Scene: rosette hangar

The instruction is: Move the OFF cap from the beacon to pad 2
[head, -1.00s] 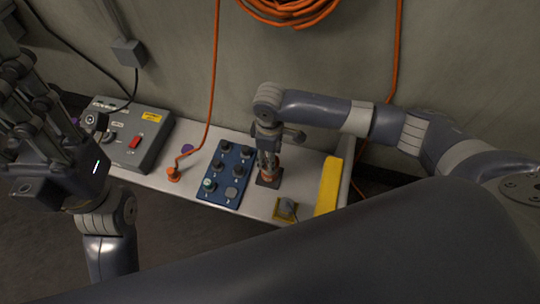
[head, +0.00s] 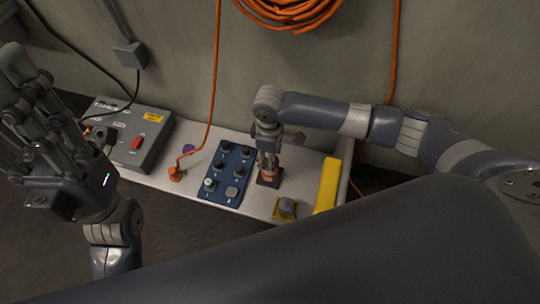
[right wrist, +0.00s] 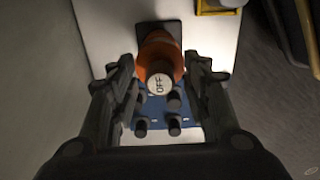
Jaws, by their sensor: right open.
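The beacon (right wrist: 158,52) is orange and stands on a dark square base (head: 270,181) on the bench. Its round pale cap (right wrist: 160,84) reads OFF in the right wrist view. My right gripper (head: 268,160) points down over the beacon. In the right wrist view its two fingers (right wrist: 161,76) stand apart on either side of the cap, with gaps visible. A blue panel (head: 217,195) left of the beacon carries several dark knobs, a pale green one and a grey square pad (head: 232,192). I cannot read the pad numbers. My left gripper (head: 60,105) is raised at the left, fingers spread and empty.
A grey control box (head: 158,150) with a red switch stands on the bench's left. An orange plug (head: 175,174) with a cable stands beside the blue panel. A grey knob on a yellow base (head: 286,208) and a yellow strip (head: 327,186) are at the right. The wall is close behind.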

